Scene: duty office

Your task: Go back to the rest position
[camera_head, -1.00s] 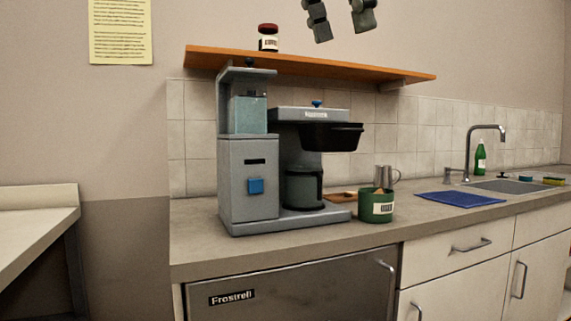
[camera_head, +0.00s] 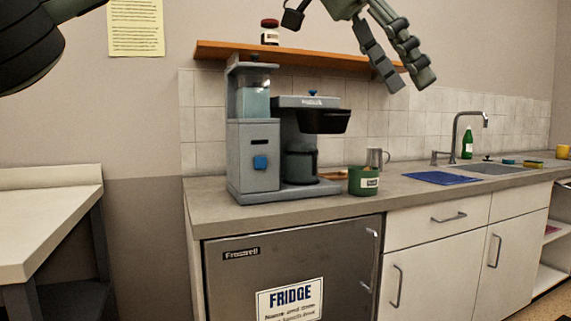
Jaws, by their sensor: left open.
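My left gripper (camera_head: 408,81) hangs in the upper middle of the head view, its fingers pointing down and to the right. The fingers are apart with nothing between them. It shows in front of the right end of the orange wall shelf (camera_head: 215,51), above and to the right of the coffee machine (camera_head: 253,165). A dark link of my own arm fills the top left corner. A small dark piece beside the shelf jar is cut by the top edge; I cannot tell what it is. My right gripper is not in view.
A jar (camera_head: 269,32) stands on the shelf. The fridge (camera_head: 225,285) is shut. A pale table (camera_head: 45,205) stands at left.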

